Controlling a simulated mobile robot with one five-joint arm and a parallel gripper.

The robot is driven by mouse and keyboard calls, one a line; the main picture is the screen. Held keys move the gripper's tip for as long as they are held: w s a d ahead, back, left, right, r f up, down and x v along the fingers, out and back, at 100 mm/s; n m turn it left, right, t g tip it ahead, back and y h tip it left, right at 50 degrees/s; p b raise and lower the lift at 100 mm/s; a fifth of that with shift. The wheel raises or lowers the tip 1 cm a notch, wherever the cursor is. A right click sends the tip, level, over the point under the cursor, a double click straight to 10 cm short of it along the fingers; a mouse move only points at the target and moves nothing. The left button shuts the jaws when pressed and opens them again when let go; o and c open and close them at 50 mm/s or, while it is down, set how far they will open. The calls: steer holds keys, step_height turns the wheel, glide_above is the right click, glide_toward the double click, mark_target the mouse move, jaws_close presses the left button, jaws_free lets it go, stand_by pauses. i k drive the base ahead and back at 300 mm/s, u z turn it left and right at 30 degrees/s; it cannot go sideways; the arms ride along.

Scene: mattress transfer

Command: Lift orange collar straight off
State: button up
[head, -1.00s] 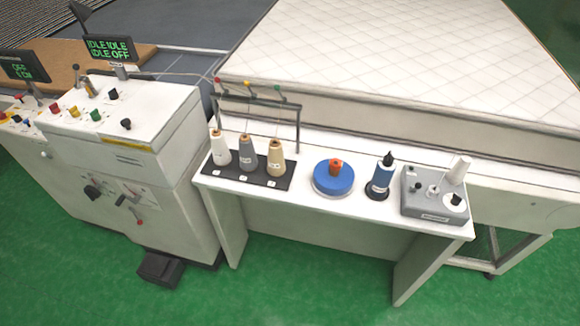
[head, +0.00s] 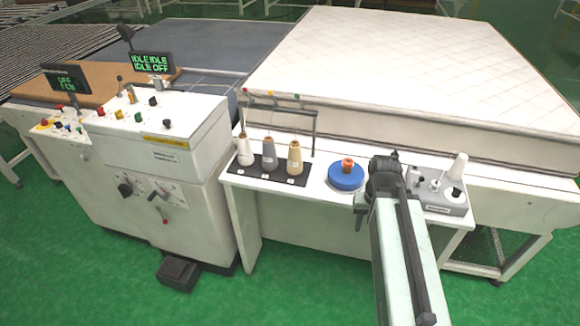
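The orange collar (head: 347,164) stands upright at the centre of a round blue base (head: 345,179) on the white side table. My arm reaches in from the bottom right. Its dark end, with my gripper (head: 368,200), is just right of the blue base and apart from the collar. The fingers are small and dark against the arm, so I cannot tell whether they are open or shut. Nothing clearly shows held in them. The blue bottle seen earlier is mostly or wholly hidden behind the arm.
Several thread cones (head: 269,155) stand on a dark mat left of the blue base, under a wire rack (head: 283,112). A grey device (head: 446,198) with a white cone is right of my arm. The mattress (head: 400,75) lies behind the table; a control cabinet (head: 165,150) stands left.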

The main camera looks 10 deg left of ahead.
mark_target(347, 165)
steer(key=u, duration=1.45)
steer(key=i, duration=1.55)
steer(key=z, duration=0.1)
